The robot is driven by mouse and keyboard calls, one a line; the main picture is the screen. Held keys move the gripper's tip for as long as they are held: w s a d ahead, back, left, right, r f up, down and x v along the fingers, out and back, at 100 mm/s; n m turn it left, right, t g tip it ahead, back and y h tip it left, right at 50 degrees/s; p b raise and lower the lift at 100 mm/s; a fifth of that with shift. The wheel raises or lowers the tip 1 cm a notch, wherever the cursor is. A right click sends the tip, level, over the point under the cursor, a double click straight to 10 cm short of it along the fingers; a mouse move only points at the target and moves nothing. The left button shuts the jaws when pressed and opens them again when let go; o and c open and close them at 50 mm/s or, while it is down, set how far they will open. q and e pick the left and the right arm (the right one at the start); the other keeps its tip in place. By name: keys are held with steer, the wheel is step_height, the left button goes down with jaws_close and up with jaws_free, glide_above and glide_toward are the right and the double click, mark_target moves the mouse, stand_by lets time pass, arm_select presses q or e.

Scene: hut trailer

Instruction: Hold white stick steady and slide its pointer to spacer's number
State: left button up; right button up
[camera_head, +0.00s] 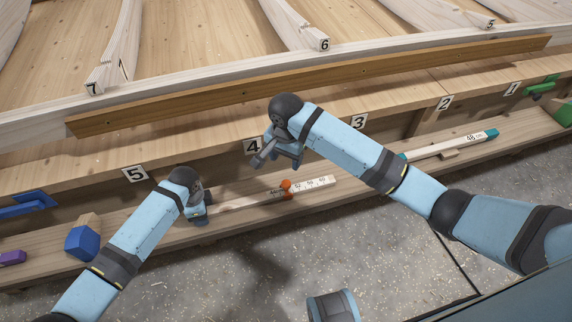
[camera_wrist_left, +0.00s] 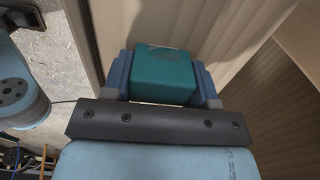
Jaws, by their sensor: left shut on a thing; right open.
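The white stick (camera_head: 235,201) lies along the lower wooden shelf, with printed scale numbers toward its right end. Another pale stick (camera_head: 440,147) with teal ends, apparently the spacer, lies further right, marked 48 cm.
Blue (camera_head: 82,242) and purple (camera_head: 12,257) blocks are at the left of the shelf, and green pieces (camera_head: 541,87) at the far right. A brown wooden bar (camera_head: 310,85) lies along the upper ledge, above several number labels.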

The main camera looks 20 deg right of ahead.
stand_by(0.4)
arm_select(q)
steer(key=o, duration=1.1)
